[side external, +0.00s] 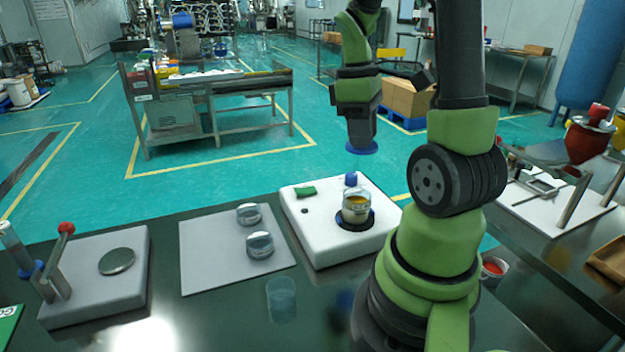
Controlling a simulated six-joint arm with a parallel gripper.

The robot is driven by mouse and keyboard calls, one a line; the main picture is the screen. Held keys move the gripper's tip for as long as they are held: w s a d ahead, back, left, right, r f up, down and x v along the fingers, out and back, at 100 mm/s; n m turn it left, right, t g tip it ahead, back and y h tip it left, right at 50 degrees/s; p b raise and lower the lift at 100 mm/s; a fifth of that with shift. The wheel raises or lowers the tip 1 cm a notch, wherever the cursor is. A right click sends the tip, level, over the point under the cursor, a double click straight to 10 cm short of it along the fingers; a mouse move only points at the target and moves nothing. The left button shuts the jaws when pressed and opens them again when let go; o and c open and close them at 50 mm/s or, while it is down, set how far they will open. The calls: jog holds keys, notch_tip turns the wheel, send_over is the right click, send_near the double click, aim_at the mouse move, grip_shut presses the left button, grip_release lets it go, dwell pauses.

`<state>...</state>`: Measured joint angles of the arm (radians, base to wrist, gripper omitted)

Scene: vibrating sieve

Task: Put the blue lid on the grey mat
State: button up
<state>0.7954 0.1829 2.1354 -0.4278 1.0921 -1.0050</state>
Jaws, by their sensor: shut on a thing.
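My gripper (361,140) points down and is shut on the blue lid (362,148), a flat round disc. It holds the lid in the air above the back of the white machine (300,222). The grey mat (205,272) lies flat on the dark table, left of the white machine. Two small clear jars with metallic-looking contents stand on the mat, one behind (249,213) and one in front (260,245). The gripper's fingertips are small and partly hidden in this view.
A clear cup (281,299) stands in front of the mat. A grey device with a round metal plate (117,261) is at left. The mat's left and front areas are bare.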

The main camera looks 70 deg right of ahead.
jog(key=w+a+f+n, duration=0.2)
jog(key=w+n, duration=0.4)
jog(key=w, duration=0.3)
jog(key=n+t+h, duration=0.2)
jog(key=n, duration=1)
send_over(212, 263)
notch_tip(212, 263, down, 8)
jog(key=f, duration=0.5)
jog(key=shift+a+f, duration=0.25)
jog(key=shift+a, duration=0.05)
jog(key=shift+f, duration=2.25)
jog(key=shift+f, duration=0.15)
jog(key=o, duration=0.9)
